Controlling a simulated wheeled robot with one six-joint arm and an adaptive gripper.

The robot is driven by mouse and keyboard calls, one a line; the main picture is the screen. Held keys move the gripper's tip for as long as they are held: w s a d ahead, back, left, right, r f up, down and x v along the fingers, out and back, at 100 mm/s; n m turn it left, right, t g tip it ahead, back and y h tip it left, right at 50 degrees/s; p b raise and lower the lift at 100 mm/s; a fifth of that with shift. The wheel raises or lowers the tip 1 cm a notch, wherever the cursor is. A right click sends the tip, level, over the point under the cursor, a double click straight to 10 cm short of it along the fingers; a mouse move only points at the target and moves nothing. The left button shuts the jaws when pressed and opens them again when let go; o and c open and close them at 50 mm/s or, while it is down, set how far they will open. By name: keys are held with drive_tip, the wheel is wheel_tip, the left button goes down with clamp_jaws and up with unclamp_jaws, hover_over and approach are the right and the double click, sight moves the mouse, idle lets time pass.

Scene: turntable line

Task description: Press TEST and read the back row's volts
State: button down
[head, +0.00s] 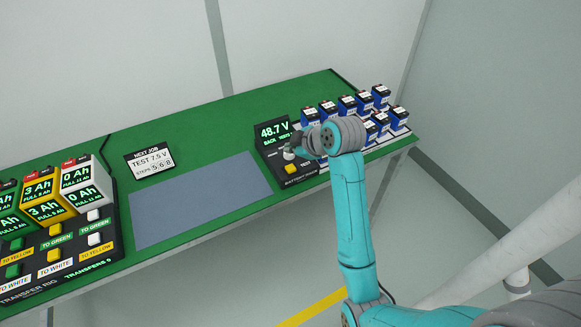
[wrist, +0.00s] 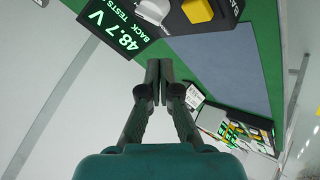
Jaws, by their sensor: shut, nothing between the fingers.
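The black battery tester (head: 268,150) stands on the green bench, right of the blue-grey mat. Its lit display (head: 273,131) reads 48.7 V, with BACK and a TESTS line below; the tests count is too small to tell. It also shows in the wrist view (wrist: 112,24). A yellow button (head: 291,168) and a white button (head: 289,154) sit on the tester. Both show at the top of the wrist view. My gripper (wrist: 152,68) is shut and empty, apart from the buttons in the wrist view. Two rows of blue batteries (head: 347,104) stand right of the tester, the front row partly hidden by my arm.
A NEXT JOB card (head: 149,162) reads TEST 7.5 V, STEPS 5-6-8. The bare mat (head: 200,200) lies mid-bench. The transfer rig (head: 70,265), with several buttons and Ah displays, stands at the left. My arm reaches over the bench's front edge.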

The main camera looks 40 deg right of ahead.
sight(292, 169)
drive_tip(key=shift+f, duration=2.4)
drive_tip(key=shift+f, duration=0.2)
drive_tip(key=shift+f, duration=0.25)
drive_tip(key=shift+f, duration=0.4)
idle(0.3)
drive_tip(key=shift+r, duration=0.85)
drive_tip(key=shift+r, duration=2.5)
